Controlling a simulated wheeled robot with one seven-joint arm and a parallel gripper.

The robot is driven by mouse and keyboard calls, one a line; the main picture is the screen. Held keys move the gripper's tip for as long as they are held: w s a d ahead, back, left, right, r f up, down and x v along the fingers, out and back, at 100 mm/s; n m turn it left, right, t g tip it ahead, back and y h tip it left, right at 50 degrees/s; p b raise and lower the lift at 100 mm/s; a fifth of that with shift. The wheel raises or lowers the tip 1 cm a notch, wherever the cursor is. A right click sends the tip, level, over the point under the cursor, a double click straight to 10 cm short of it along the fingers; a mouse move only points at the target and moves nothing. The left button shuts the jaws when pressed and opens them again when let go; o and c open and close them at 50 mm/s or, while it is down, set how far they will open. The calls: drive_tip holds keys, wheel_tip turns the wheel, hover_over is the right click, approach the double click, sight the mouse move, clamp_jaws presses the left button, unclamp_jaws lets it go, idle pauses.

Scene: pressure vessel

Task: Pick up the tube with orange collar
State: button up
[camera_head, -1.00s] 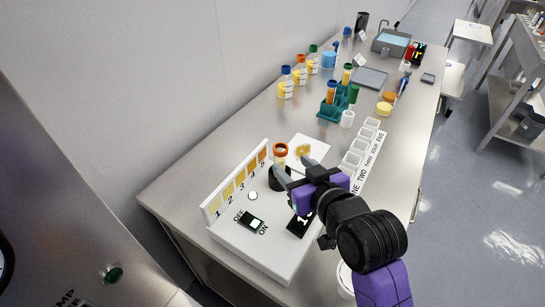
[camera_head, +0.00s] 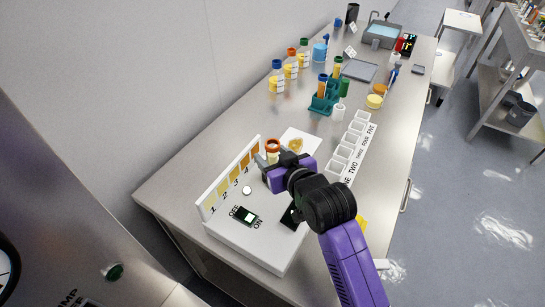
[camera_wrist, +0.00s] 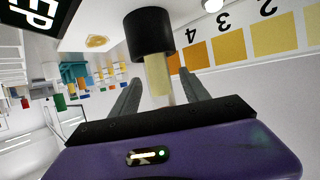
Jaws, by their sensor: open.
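The tube with orange collar (camera_head: 272,147) stands in the white station with the numbered yellow colour scale (camera_head: 235,180). In the wrist view, which is upside down, the tube's pale yellow body (camera_wrist: 158,78) sits in a black round holder (camera_wrist: 150,34). My gripper (camera_head: 270,164) is at the tube, with its purple body to the right. In the wrist view its two dark fingers (camera_wrist: 160,82) are apart, one on each side of the tube, with a gap showing on each side. The collar is out of sight in the wrist view.
A row of white labelled cups (camera_head: 346,153) lies to the right of my gripper. A teal rack (camera_head: 323,103) with tubes and several bottles (camera_head: 277,78) stand farther back. A white card with a yellow patch (camera_head: 297,141) lies behind the station. The wall is on the left.

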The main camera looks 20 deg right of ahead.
clamp_jaws()
drive_tip(key=shift+r, duration=0.1)
